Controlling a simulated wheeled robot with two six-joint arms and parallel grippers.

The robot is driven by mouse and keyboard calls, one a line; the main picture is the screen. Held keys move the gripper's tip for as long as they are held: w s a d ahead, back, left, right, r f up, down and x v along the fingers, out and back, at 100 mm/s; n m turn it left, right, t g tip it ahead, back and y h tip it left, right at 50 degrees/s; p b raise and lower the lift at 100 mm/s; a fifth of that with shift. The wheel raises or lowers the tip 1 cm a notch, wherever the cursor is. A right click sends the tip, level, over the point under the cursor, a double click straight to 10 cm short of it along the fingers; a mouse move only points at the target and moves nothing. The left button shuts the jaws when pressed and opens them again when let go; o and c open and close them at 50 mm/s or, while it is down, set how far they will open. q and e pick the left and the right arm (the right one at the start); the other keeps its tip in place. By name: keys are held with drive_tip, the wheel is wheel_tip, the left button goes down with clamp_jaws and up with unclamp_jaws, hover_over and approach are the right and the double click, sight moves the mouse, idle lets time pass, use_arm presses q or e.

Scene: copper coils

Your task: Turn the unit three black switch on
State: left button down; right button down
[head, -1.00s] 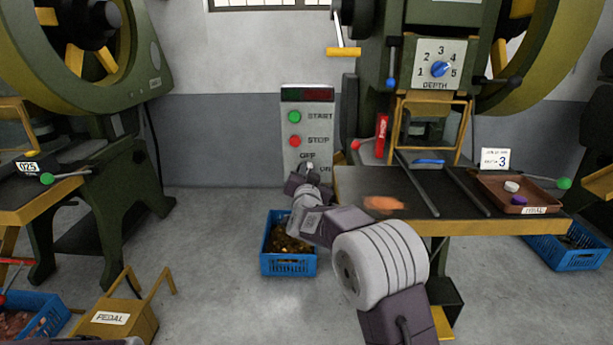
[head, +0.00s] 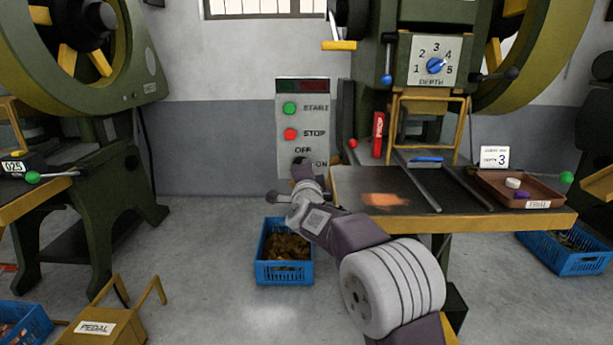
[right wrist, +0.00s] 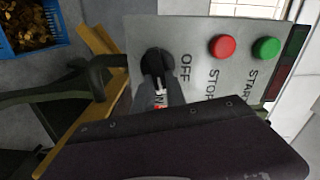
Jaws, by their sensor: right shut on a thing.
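The grey control panel (head: 294,112) stands left of the press table in the head view, with a green START button (head: 290,108), a red STOP button (head: 291,134) and OFF and ON marks below. In the right wrist view the black rotary switch (right wrist: 153,58) shows on the panel, its white-marked handle pointing toward the ON mark. My right gripper (head: 302,170) is at the switch and shut on its handle. The gripper partly covers the handle and the ON mark. My left gripper is out of the head view. I see no unit number on the panel.
The press table (head: 345,190) with a yellow edge stands close right of the panel. A blue crate of copper-coloured pieces (head: 272,274) is on the floor below. A tray (head: 488,184) lies on the table's right.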

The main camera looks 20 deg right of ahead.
drive_tip(key=shift+f+m+b, duration=0.3)
drive_tip(key=shift+m+b, duration=0.4)
drive_tip(key=shift+m, duration=0.5)
drive_tip(key=c, duration=1.4)
unclamp_jaws()
drive_tip(key=shift+o, duration=0.2)
drive_tip(key=p+v, duration=0.1)
drive_tip(key=v, duration=0.8)
drive_tip(key=shift+s+r, duration=0.1)
